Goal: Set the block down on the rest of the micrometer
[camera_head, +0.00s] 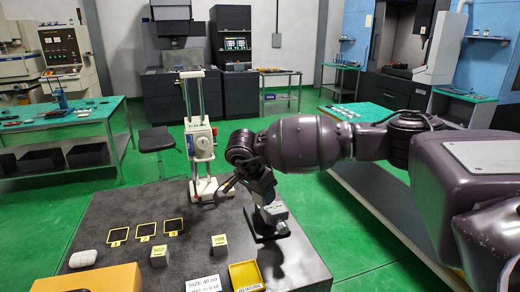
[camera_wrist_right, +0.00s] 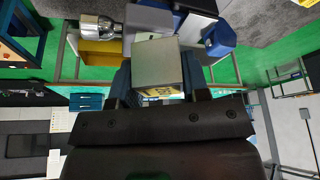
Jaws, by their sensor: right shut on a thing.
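My right gripper (camera_wrist_right: 158,92) is shut on a grey metal block (camera_wrist_right: 158,62) with a yellow-edged label. The fingers hold it at its sides. In the head view the right gripper (camera_head: 264,192) is low over the dark table, right at a small grey device on a black base (camera_head: 268,234), which I take as the micrometer. A silver cylinder (camera_wrist_right: 100,27), perhaps part of it, shows beyond the block in the wrist view. The gripper hides much of the device, so I cannot tell whether the block touches its rest. My left gripper is not in view.
On the dark table (camera_head: 130,215), two labelled blocks (camera_head: 160,256) (camera_head: 219,245), several yellow-framed dark squares (camera_head: 146,231), a yellow tray (camera_head: 233,279) and a size card (camera_head: 204,284) lie left and in front. A white column stand (camera_head: 200,145) rises behind.

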